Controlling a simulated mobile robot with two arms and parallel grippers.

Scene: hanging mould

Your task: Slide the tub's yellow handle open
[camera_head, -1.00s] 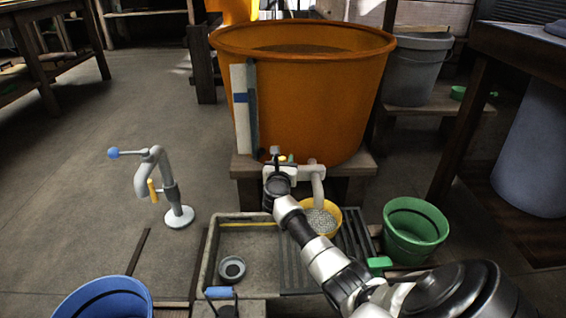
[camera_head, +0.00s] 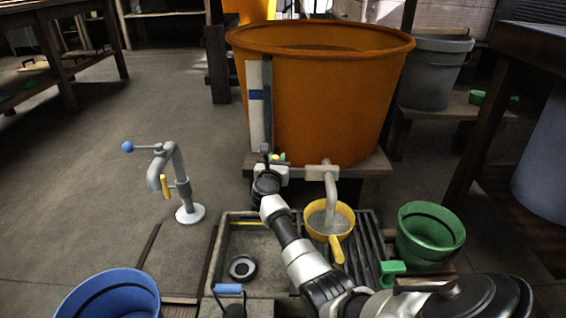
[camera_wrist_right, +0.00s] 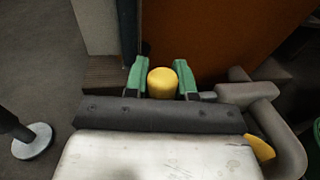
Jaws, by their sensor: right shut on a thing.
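The orange tub (camera_head: 325,100) stands on a wooden stand, with a grey outlet pipe (camera_head: 330,190) low on its front. The tub's yellow handle (camera_wrist_right: 162,83) sits between the green fingers of my right gripper (camera_wrist_right: 160,78) in the right wrist view, and the gripper is shut on it. In the head view my right gripper (camera_head: 276,159) is at the left of the outlet pipe, low on the tub's front. It mostly hides the handle there. My left gripper is not in view.
A yellow sieve (camera_head: 345,217) is below the pipe, over a tray (camera_head: 217,260) with a slatted right part. A green bucket (camera_head: 430,237) is at right and a blue bucket (camera_head: 110,297) at front left. A grey stand (camera_head: 190,213) is on the floor at left.

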